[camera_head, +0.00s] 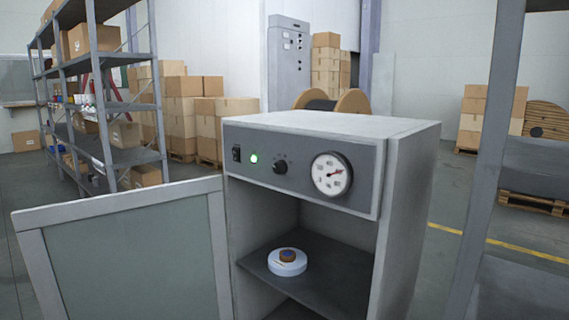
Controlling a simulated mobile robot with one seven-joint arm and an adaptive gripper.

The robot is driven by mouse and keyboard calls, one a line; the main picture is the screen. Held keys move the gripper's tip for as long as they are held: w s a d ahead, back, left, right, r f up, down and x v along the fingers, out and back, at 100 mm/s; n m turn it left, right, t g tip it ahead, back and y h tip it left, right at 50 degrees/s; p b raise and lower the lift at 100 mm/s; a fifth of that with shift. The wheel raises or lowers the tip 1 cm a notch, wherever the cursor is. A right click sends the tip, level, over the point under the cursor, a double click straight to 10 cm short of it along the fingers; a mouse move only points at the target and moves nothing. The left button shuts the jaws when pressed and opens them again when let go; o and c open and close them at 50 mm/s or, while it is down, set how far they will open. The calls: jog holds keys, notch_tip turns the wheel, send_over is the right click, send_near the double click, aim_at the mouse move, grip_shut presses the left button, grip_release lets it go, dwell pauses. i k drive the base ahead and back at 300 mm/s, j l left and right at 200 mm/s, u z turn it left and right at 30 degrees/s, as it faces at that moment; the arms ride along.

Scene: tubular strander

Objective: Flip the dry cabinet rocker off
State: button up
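The dry cabinet (410,165) stands in the middle of the head view. Its dark front panel (300,180) runs along the top. A small black rocker (237,153) sits at the panel's left end; its exact tilt is too small to tell. A green lamp (254,158) beside it is lit. Right of the lamp are a black knob (280,167) and a round white dial (331,174) with a red needle. The glazed cabinet door (130,250) is swung open to the left. My gripper is not in view.
A white round piece with a brown top (287,262) rests on the cabinet's dark shelf (335,276). A grey post (490,160) rises close on the right. Metal racking (125,157) with boxes stands at the left. The open door fills the lower left.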

aim_at(236, 154)
jog(key=i+z, duration=0.3)
jog(key=i, duration=0.15)
jog(key=i+j+z, duration=0.3)
jog(key=i, duration=0.15)
jog(key=l, duration=0.1)
